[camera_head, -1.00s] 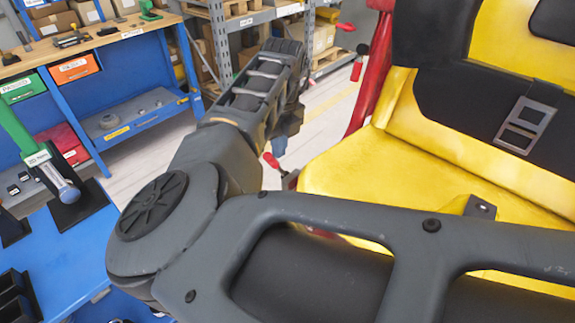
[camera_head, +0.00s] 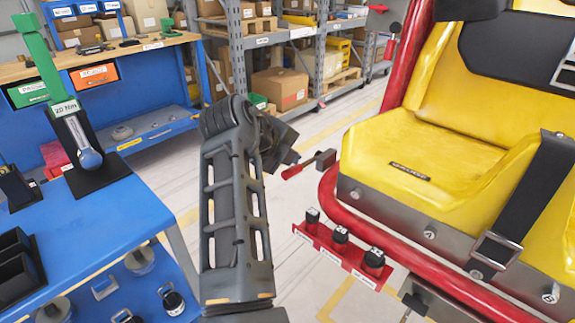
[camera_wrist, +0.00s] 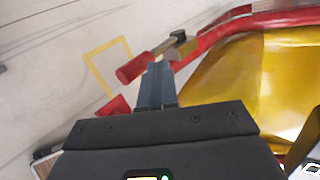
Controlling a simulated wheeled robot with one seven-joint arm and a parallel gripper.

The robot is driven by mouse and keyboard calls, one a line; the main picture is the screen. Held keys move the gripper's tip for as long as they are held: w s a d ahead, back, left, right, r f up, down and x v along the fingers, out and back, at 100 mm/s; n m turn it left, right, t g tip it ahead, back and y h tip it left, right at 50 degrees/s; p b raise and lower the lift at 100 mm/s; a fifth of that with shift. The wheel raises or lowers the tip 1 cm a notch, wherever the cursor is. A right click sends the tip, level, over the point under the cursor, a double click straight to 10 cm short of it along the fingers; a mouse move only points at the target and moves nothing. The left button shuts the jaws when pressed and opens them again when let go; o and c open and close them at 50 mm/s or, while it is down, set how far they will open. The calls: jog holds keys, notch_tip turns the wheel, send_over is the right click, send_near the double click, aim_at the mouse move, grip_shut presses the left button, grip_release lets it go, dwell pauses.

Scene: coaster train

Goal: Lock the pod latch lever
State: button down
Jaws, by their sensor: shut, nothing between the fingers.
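A lever with a red grip (camera_head: 299,168) and a grey block at its end sticks out from the left side of the yellow pod seat (camera_head: 430,140). In the wrist view its red grip (camera_wrist: 134,69) lies just left of my fingertips, and its shaft runs up right toward the red frame. I cannot tell whether the fingers touch it. My gripper (camera_wrist: 157,68) is shut and empty. In the head view my gripper (camera_head: 288,155) is partly hidden behind my wrist, close to the lever.
A red tube frame (camera_head: 345,195) edges the pod, with a red bracket (camera_head: 345,255) of black knobs below. A blue table (camera_head: 95,235) with a green-handled tool (camera_head: 40,65) stands at left. Shelves and a workbench are behind. Floor between is clear.

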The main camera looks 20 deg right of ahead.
jog(key=f+b, duration=0.1)
jog(key=b, duration=0.1)
jog(key=shift+s+a+f+h+b, duration=0.1)
jog(key=shift+a+f+h+b, duration=0.2)
jog(key=shift+a+f, duration=0.1)
jog(key=shift+f+b, duration=0.15)
jog(key=shift+b, duration=0.25)
jog(key=shift+s+f, duration=0.15)
jog(key=shift+f, duration=0.1)
